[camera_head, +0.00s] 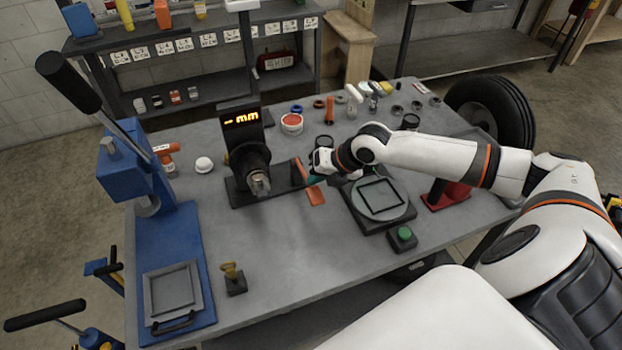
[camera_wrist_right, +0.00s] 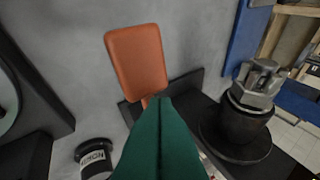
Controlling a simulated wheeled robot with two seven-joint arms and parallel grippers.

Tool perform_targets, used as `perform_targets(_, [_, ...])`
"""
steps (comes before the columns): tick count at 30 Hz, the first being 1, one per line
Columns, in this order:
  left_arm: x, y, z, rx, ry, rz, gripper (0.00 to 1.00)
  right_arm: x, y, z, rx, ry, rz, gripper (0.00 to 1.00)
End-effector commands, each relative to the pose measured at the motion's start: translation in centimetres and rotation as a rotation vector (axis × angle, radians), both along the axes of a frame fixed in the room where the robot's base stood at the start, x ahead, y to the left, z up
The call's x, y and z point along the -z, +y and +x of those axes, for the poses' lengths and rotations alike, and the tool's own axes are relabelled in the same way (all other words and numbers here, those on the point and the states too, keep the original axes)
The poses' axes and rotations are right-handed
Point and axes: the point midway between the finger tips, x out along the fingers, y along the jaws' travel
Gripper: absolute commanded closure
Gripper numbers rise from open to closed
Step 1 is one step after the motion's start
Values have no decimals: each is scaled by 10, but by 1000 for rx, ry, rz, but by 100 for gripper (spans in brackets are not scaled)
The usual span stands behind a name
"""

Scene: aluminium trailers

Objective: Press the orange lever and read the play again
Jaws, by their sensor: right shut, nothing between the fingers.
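The orange lever (camera_head: 315,194) is a flat paddle at the right side of a black gauge stand (camera_head: 240,192). The stand's display (camera_head: 241,117) shows orange characters that look like "– mm", with no number that I can make out. A metal spindle part (camera_head: 259,184) sits on the stand's front. My right gripper (camera_head: 315,179) is shut and empty at the lever. In the right wrist view its green fingers (camera_wrist_right: 160,104) overlap the lower end of the lever (camera_wrist_right: 137,58); I cannot tell if they touch. My left gripper is out of view.
A blue press (camera_head: 147,180) stands at the left of the grey table. A black device with a round plate (camera_head: 358,206) and a green button (camera_head: 404,233) lie right of the lever. Small parts line the back.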

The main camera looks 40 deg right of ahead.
Motion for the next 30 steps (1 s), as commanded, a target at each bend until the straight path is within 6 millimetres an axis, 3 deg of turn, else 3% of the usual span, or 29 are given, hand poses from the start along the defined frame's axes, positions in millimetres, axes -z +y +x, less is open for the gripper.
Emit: perform_targets(30, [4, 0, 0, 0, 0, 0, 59, 12, 2, -4, -2, 9, 1, 100])
